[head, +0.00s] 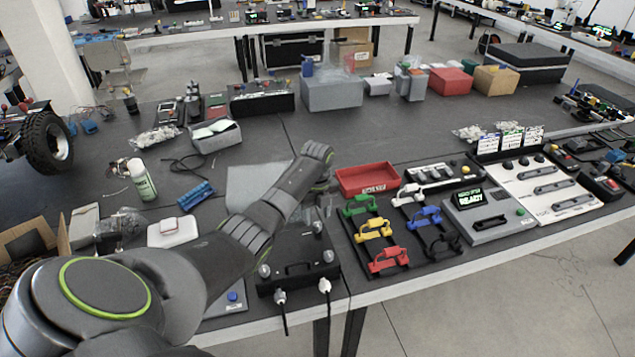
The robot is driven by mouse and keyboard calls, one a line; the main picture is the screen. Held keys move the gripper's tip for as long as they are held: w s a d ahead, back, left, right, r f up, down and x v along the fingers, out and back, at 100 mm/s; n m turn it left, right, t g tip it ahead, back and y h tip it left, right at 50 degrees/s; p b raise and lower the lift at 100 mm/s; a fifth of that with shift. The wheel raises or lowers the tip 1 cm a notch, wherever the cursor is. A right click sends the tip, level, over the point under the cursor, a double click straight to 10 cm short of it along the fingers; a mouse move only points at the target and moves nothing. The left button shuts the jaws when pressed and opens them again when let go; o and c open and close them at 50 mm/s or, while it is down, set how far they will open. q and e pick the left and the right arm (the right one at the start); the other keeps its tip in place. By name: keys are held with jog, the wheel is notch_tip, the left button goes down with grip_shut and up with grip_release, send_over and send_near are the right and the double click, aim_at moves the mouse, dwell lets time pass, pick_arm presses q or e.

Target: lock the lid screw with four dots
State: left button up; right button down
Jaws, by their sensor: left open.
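A black chassis (298,271) with a handle on its lid stands at the table's front edge, below my left forearm. Silver lid screws show at its near left corner (264,271), near right corner (328,256) and far right corner (317,227). The far left part of the lid is hidden by my arm. The dots on the screws are too small to tell apart. My left gripper (323,206) points down near the far right screw. It is open, and its fingers are largely hidden by my wrist. I cannot tell whether it touches the screw. My right gripper is not in view.
A red bin (367,179) stands right of my wrist, behind a rack of coloured handles (374,231). A display box reading READY (488,212) is further right. Two plugs with cables hang at the chassis front.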

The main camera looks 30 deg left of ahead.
aim_at(317, 223)
pick_arm(q)
notch_tip(317, 223, up, 14)
jog(key=shift+r, duration=0.15)
dwell(0.7)
